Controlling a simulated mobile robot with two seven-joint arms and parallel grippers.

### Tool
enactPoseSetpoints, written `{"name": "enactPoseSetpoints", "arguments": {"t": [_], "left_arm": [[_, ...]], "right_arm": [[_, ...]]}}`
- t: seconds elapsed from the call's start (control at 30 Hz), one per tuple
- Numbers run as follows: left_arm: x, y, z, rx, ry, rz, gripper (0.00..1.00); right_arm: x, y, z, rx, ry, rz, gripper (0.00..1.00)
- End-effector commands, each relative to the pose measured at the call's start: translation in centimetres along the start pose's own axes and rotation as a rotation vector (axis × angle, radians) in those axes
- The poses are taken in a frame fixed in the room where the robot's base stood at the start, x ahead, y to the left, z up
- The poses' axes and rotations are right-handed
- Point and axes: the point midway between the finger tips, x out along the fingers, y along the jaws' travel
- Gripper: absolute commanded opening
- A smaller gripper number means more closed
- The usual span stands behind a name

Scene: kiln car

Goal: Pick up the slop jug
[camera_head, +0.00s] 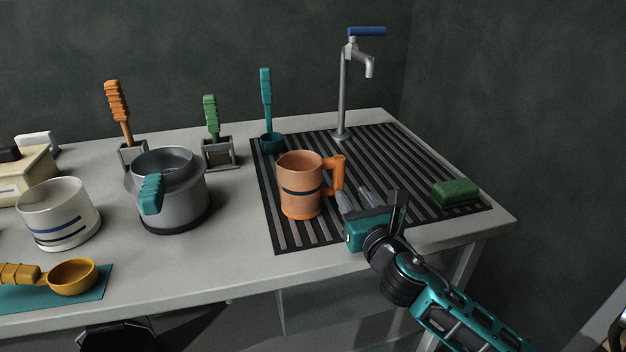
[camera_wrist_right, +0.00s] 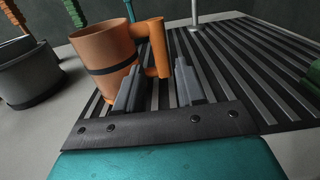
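The slop jug is an orange-brown mug-like jug (camera_head: 301,186) with a dark band and a bright orange handle on its right side. It stands upright on the slatted drain mat. My right gripper (camera_head: 357,196) is just to the right of the handle, low over the mat. In the right wrist view the jug (camera_wrist_right: 103,62) is ahead and left, and the handle (camera_wrist_right: 158,48) is beyond the gap between the two fingers (camera_wrist_right: 158,88). The fingers are apart with nothing between them. I cannot tell whether a finger touches the handle. My left gripper is not seen.
A tap (camera_head: 343,85) stands behind the mat (camera_head: 400,160), and a green sponge (camera_head: 455,192) lies at its right. A teal ladle (camera_head: 266,100) stands behind the jug. A grey pot (camera_head: 185,205), a striped white container (camera_head: 60,215) and a yellow scoop (camera_head: 72,277) are left.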

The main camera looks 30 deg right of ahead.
Motion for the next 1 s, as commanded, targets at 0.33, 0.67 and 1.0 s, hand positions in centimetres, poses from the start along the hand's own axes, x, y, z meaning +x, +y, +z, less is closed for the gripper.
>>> {"name": "enactPoseSetpoints", "arguments": {"t": [0.33, 0.67, 1.0], "left_arm": [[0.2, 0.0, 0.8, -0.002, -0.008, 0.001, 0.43], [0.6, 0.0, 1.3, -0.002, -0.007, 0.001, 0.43], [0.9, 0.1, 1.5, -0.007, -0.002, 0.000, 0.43]], "right_arm": [[5.5, 0.0, 0.0, 0.001, -0.001, 0.000, 0.38], [8.2, 0.0, -0.1, 0.003, -0.001, -0.001, 0.38], [11.4, 0.0, -0.1, 0.001, 0.000, 0.001, 0.38]]}}
